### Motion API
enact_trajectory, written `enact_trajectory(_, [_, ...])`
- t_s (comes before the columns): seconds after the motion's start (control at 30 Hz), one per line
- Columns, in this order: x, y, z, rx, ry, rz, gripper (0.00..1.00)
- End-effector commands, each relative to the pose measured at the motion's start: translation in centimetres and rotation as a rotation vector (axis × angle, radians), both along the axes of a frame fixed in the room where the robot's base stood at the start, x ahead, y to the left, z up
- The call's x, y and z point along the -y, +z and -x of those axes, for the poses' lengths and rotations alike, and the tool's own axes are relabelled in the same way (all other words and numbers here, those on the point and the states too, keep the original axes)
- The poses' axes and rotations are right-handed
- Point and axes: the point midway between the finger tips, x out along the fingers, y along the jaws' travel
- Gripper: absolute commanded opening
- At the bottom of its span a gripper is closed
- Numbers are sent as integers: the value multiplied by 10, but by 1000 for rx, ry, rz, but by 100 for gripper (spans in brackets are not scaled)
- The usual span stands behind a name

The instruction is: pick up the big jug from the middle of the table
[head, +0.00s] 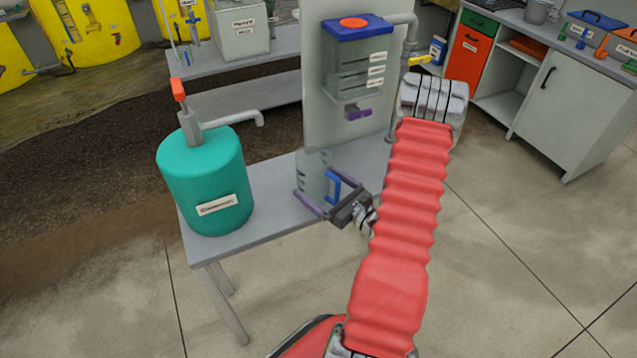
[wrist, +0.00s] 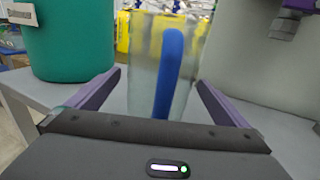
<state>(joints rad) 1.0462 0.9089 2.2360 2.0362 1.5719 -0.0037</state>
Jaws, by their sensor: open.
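The big jug (head: 313,172) is clear with dark level marks and a blue handle. It stands upright on the grey table (head: 267,208), between the teal drum and the upright panel. In the wrist view the jug (wrist: 145,75) fills the middle, its blue handle facing me. My gripper (head: 321,193) is open, with its purple fingers on either side of the jug. In the wrist view my gripper (wrist: 160,85) shows gaps between the fingers and the jug's sides. The jug's base is partly hidden by the gripper body.
A teal drum (head: 200,180) with an orange-topped pump and spout stands left of the jug. A grey panel (head: 318,100) behind carries a clear tank (head: 358,75) with a blue lid and purple tap. Table space in front of the jug is narrow.

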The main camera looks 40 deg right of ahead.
Motion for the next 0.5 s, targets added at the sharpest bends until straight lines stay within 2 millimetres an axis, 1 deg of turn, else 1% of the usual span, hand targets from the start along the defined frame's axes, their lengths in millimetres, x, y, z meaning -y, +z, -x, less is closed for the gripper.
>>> enact_trajectory(0.03, [-1, 0, -5, 0, 2, 0, 100])
enact_trajectory(0.13, [-1, 0, -10, 0, 1, -1, 100])
enact_trajectory(0.5, [-1, 0, -10, 0, 0, -1, 100])
